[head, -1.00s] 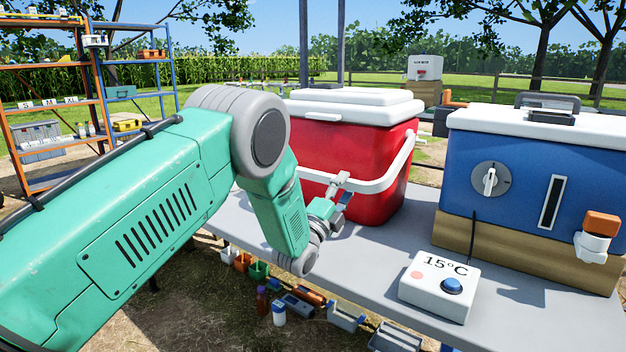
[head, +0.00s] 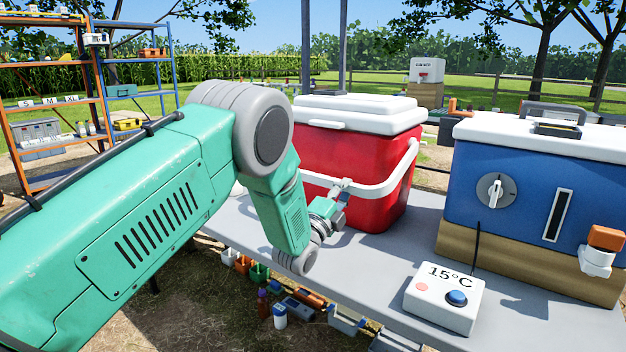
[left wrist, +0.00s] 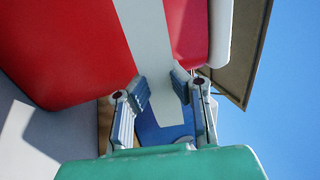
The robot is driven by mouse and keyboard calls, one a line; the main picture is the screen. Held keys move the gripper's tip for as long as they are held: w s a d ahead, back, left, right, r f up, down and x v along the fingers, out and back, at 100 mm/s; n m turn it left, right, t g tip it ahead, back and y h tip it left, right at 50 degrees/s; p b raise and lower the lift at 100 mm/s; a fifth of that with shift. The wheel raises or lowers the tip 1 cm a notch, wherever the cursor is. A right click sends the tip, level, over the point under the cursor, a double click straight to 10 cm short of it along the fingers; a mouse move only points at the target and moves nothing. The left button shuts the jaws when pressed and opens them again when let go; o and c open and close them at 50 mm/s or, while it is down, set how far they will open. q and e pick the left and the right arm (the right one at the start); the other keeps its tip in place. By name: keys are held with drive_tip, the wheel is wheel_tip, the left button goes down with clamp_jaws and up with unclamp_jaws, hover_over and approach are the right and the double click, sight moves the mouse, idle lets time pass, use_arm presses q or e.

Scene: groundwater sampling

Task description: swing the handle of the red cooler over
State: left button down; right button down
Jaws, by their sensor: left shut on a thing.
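The red cooler (head: 372,208) stands on the grey table, with its white lid (head: 352,112) shut. Its white handle (head: 392,184) hangs low across the front, and its right arm rises to the side near the lid. My left gripper (head: 341,189) is at the front stretch of the handle, shut on it. In the left wrist view the two fingers (left wrist: 160,90) lie on either side of the white handle band (left wrist: 147,35), with the red cooler wall (left wrist: 75,50) behind. My right gripper is not in view.
A blue box (head: 535,190) on a wooden base stands right of the cooler. A white control box (head: 445,298) reading 15°C sits near the front edge. Bare grey table top (head: 395,265) lies between. Shelving stands far left.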

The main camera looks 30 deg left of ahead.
use_arm(q)
wheel_tip(320, 180, up, 9)
drive_tip(key=s+g+p, duration=0.1)
drive_tip(key=p, duration=0.8)
drive_tip(key=shift+s+r+g+p, duration=0.2)
drive_tip(key=shift+s+g+p, duration=0.1)
drive_tip(key=shift+g, duration=0.1)
drive_tip(key=shift+d+f, duration=0.1)
drive_tip(key=w+r+g+p, duration=0.2)
drive_tip(key=w+r+p, duration=0.1)
drive_tip(key=r+p, duration=0.7)
drive_tip(key=shift+w+r, duration=0.2)
drive_tip(key=shift+w, duration=0.1)
drive_tip(key=shift+d, duration=0.1)
